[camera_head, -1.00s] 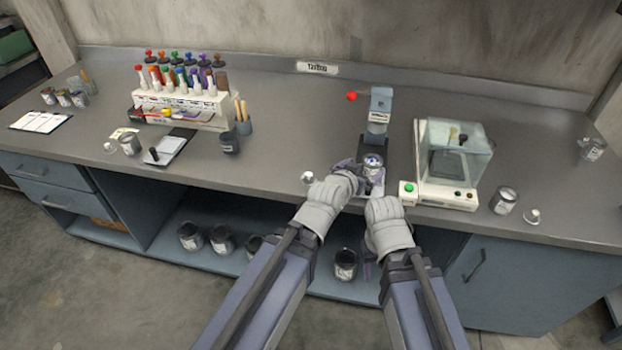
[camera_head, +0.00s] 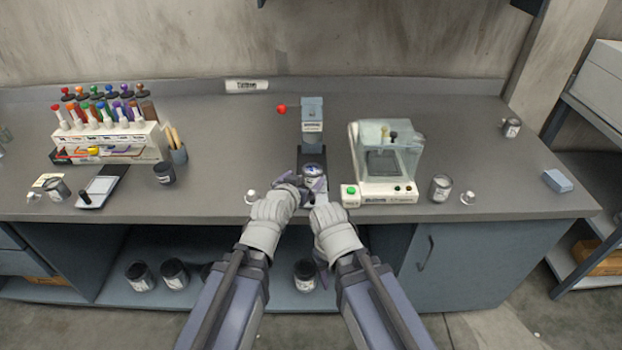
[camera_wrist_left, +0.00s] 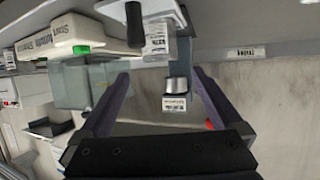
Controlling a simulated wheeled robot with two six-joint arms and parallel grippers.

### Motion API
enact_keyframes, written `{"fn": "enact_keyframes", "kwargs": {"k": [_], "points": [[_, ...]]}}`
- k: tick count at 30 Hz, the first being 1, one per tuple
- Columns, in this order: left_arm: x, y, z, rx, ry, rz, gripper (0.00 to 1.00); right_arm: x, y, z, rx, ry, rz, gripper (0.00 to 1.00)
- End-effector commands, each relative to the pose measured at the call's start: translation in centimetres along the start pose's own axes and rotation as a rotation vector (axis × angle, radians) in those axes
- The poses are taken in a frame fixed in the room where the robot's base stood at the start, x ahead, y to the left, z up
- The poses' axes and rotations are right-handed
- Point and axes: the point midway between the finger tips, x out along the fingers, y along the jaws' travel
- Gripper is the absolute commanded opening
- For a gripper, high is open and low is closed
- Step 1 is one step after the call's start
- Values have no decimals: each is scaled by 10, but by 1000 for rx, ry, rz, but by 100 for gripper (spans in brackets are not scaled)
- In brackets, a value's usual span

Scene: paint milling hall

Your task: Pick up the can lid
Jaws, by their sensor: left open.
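Small pale round pieces that look like can lids lie on the bench: one (camera_head: 250,197) left of my left gripper, one (camera_head: 467,198) at the right by a can, and one (camera_head: 33,196) at the far left. A can (camera_head: 312,171) with a blue and white top stands in the grey press (camera_head: 312,122). My left gripper (camera_head: 306,184) is open and empty, close in front of that can. In the left wrist view, the press head (camera_wrist_left: 175,86) shows between its spread fingers. My right gripper (camera_head: 322,272) points down at the bench's front edge; its fingers are mostly hidden.
A clear-hooded machine (camera_head: 387,160) with a green button stands right of the press, with a can (camera_head: 440,187) beyond it. A bottle rack (camera_head: 110,140) and a scale (camera_head: 100,188) are at the left. Several dark cans stand on the shelf below.

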Motion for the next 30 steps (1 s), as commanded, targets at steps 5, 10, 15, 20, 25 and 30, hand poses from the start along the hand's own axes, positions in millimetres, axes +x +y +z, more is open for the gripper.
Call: {"fn": "enact_keyframes", "kwargs": {"k": [5,10,15,20,25,30], "points": [[0,0,0,0,0,0,100,0,0,0,0,0,0,50],[0,0,0,0,0,0,100,0,0,0,0,0,0,50],[1,-6,-3,3,-22,-5,99,-7,1,0,0,0,0,50],[2,-47,-7,24,-210,-29,99,-46,4,3,0,0,0,50],[-16,-104,3,33,-494,-31,99,-89,8,5,0,0,0,50],[-43,-142,13,21,-702,-6,99,-115,11,7,0,0,0,50]]}}
